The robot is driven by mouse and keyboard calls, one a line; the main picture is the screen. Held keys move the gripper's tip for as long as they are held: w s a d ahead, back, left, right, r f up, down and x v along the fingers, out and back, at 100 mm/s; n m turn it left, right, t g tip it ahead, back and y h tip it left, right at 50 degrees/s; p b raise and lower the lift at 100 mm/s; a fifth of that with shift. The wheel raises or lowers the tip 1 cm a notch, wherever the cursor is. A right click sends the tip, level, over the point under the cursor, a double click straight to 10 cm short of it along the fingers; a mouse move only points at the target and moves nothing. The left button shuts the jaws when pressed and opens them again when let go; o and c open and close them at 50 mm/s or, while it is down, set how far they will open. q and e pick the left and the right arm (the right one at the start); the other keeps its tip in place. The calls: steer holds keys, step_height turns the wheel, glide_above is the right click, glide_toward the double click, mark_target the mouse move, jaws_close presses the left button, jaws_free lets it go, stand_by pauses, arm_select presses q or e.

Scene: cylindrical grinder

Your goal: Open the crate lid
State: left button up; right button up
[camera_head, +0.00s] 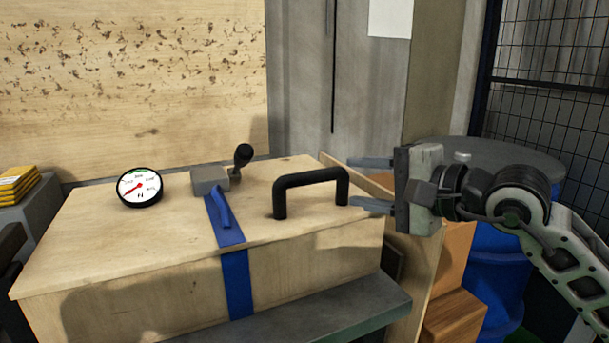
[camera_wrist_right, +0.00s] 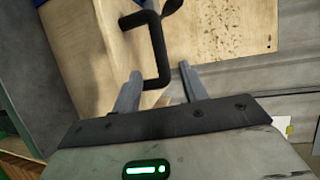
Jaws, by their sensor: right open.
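The wooden crate (camera_head: 120,300) stands with its flat lid (camera_head: 100,225) lying shut on top. A black U-shaped handle (camera_head: 311,180) stands on the lid's right part; it also shows in the right wrist view (camera_wrist_right: 158,45). My right gripper (camera_head: 352,183) is open and empty, just right of the handle, its fingers pointing left. In the right wrist view its fingertips (camera_wrist_right: 160,70) sit at the handle's near end, which appears between them. I cannot tell whether they touch it. My left gripper is not in view.
A round dial gauge (camera_head: 139,187), a grey block with a black knob (camera_head: 210,181) and a blue strap (camera_head: 237,280) are on the crate. A wooden panel (camera_head: 130,80) rises behind. A blue barrel (camera_head: 495,265) and wire fence (camera_head: 550,80) stand right.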

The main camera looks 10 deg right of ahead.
mark_target(317, 177)
steer(key=p+x, duration=0.1)
steer(key=x, duration=1.1)
steer(key=shift+w+a, duration=0.1)
steer(key=shift+p, duration=0.3)
jaws_close()
